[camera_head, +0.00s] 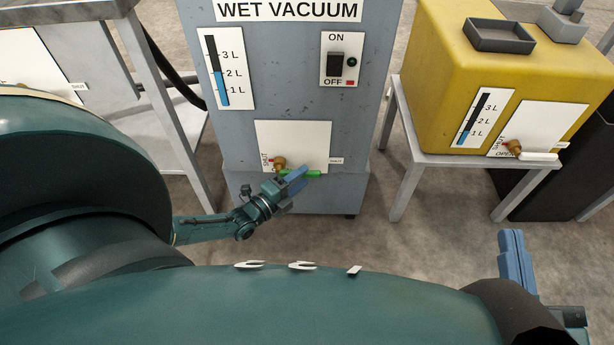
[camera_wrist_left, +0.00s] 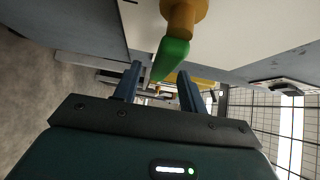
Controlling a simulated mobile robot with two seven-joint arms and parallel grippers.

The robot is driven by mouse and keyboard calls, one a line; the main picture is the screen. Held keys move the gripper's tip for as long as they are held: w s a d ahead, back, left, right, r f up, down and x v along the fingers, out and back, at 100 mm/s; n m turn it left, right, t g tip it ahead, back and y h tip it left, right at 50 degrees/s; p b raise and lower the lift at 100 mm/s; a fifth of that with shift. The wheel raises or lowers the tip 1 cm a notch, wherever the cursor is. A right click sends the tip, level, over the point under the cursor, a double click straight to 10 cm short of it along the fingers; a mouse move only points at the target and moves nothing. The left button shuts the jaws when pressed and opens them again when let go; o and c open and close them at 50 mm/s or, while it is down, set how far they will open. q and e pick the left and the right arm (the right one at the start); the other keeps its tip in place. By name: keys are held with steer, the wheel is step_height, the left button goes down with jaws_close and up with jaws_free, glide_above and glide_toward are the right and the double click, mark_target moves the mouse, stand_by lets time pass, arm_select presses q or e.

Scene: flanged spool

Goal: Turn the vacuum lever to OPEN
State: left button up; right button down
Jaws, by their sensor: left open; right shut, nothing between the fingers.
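The wet vacuum (camera_head: 292,95) is a grey cabinet with a white valve plate (camera_head: 305,140) low on its front. The vacuum lever has a brass hub (camera_head: 279,162) and a green handle (camera_head: 313,174) pointing right, roughly level. In the left wrist view the green handle (camera_wrist_left: 172,57) reaches towards the gap between the open fingers (camera_wrist_left: 158,88); contact cannot be told. My right gripper (camera_head: 513,245) is shut and empty at lower right.
A switch panel (camera_head: 342,60) and a level gauge (camera_head: 228,72) are above the plate. A yellow tank (camera_head: 440,60) with its own valve (camera_head: 514,146) stands on a table at right. A metal table (camera_head: 145,85) stands at left. The floor between is clear.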

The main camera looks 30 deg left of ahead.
arm_select(q)
steer(key=shift+b+x, duration=0.35)
steer(key=shift+x, duration=1.1)
arm_select(e)
steer(key=shift+w+d+r+n+t+y, duration=0.15)
steer(key=shift+w+r+n+y, duration=0.1)
steer(key=shift+r, duration=0.15)
steer(key=shift+w+a+r+n+t+y, duration=0.1)
steer(key=shift+r+n+t+y, duration=0.05)
steer(key=shift+r+n, duration=0.15)
arm_select(q)
steer(key=shift+d, duration=0.1)
steer(key=shift+c, duration=0.2)
jaws_close()
